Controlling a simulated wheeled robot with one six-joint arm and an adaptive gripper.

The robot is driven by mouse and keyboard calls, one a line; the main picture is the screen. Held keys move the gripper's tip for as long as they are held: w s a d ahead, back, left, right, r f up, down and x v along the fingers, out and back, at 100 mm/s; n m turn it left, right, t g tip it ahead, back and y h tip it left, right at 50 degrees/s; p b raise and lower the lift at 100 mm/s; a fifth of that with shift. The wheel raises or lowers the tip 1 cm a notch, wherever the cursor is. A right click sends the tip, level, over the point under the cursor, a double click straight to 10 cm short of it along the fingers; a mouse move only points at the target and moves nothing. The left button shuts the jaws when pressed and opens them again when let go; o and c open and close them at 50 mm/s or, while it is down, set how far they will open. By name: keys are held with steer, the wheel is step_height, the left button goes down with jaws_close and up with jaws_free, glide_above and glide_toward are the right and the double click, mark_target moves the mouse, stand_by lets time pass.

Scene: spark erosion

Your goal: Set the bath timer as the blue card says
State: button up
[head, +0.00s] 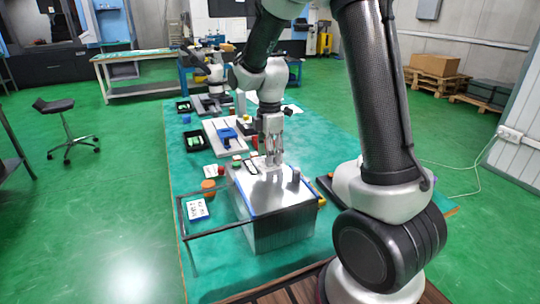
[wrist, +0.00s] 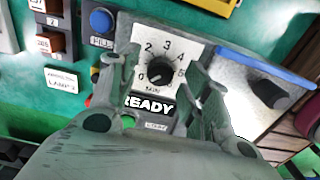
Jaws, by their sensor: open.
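The timer dial (wrist: 160,70) shows in the wrist view as a white plate with figures up to 5 around a black knob. I cannot read the knob's pointer surely. A display below it reads READY (wrist: 149,105). My gripper (wrist: 163,62) is open, its fingers on either side of the dial, with nothing held. In the head view my gripper (head: 273,160) points down at the far end of a pale box with a blue edge (head: 275,200). A white card with a blue border (head: 197,209) lies left of the box; its writing is too small to read.
A blue button (wrist: 101,20) is left of the dial, and a green button (wrist: 127,122) is below it. Another black knob (wrist: 269,92) sits on a blue-edged panel at right. A dark frame (head: 215,231) stands at the near left. Black trays (head: 195,141) lie farther along the green bench.

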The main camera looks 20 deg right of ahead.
steer(key=shift+f, duration=0.4)
steer(key=c, duration=1.1)
steer(key=shift+o, duration=0.2)
